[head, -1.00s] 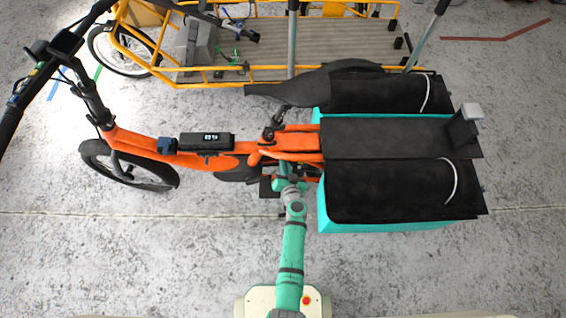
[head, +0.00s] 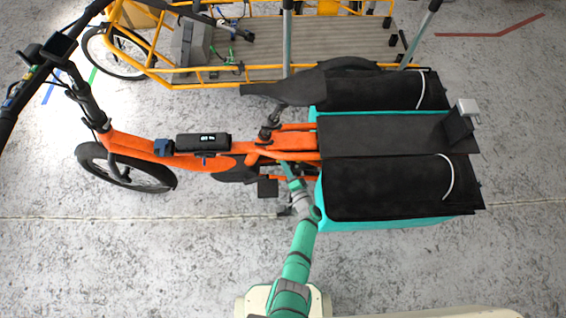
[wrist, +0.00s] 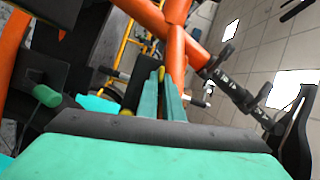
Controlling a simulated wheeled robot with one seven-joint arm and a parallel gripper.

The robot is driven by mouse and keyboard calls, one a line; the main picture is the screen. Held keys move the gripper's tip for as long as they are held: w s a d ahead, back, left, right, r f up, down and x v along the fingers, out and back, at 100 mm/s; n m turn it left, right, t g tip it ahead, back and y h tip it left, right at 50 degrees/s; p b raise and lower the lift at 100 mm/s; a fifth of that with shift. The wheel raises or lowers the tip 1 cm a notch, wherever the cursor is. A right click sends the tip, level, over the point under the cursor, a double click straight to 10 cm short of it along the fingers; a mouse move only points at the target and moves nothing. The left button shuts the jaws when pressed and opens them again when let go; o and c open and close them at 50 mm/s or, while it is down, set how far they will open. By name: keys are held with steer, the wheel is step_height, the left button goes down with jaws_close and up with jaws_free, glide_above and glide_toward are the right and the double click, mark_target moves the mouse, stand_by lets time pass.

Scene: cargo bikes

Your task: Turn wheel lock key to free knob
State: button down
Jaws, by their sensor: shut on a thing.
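The orange cargo bike (head: 225,160) stands in front of me. My gripper (head: 288,170) reaches in beside its frame, just ahead of the teal pannier. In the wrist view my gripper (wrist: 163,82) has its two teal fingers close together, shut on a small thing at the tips. A bit of yellow shows there, apparently the wheel lock key (wrist: 161,73); it is mostly hidden by the fingers. A dark block (wrist: 134,92), perhaps the lock, lies just left of the tips. I cannot make out the knob for sure. Key and lock cannot be told in the head view.
The black-topped teal pannier (head: 390,188) stands close right of my arm. A pedal (head: 267,188) is close left of my gripper. A yellow cargo bike (head: 210,73) stands behind. The orange frame tube (wrist: 176,50) rises close beyond the fingertips. The floor in front is open.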

steer(key=shift+w+m+t, duration=0.15)
steer(key=shift+m+t, duration=0.15)
steer(key=shift+m, duration=0.7)
steer(key=shift+f+y, duration=0.1)
steer(key=shift+y, duration=0.2)
steer(key=c, duration=1.9)
jaws_free()
steer(key=shift+f, duration=0.1)
steer(key=v, duration=1.1)
steer(key=shift+a+f, duration=0.1)
